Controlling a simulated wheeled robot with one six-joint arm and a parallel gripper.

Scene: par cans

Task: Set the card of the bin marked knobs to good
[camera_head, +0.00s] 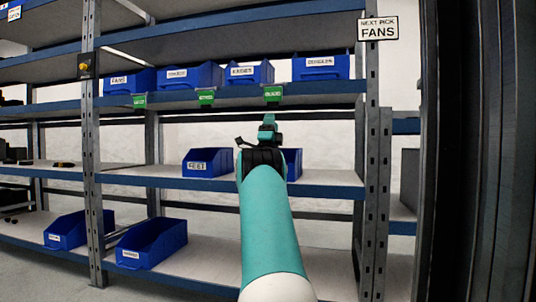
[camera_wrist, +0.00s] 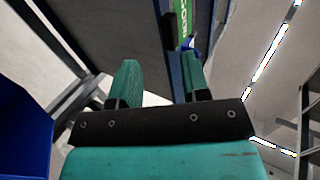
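Several blue bins sit on the upper shelf in the head view. The third from the left (camera_head: 249,78) has a small label that seems to read knobs, though it is blurred. A green card (camera_head: 272,94) hangs on the shelf edge below that bin's right side; its lettering is too small to read surely. My gripper (camera_head: 268,122) is just below this card. In the wrist view, my gripper (camera_wrist: 159,80) is open and empty between its fingers. A green card with white lettering (camera_wrist: 181,18) is ahead of the right finger, apparently apart from it.
Two more green cards (camera_head: 206,97) (camera_head: 139,100) hang farther left on the same shelf edge. Blue bins (camera_head: 207,162) stand on the middle shelf and others (camera_head: 151,242) on the lower shelf. A "next pick fans" sign (camera_head: 378,28) is on the right upright.

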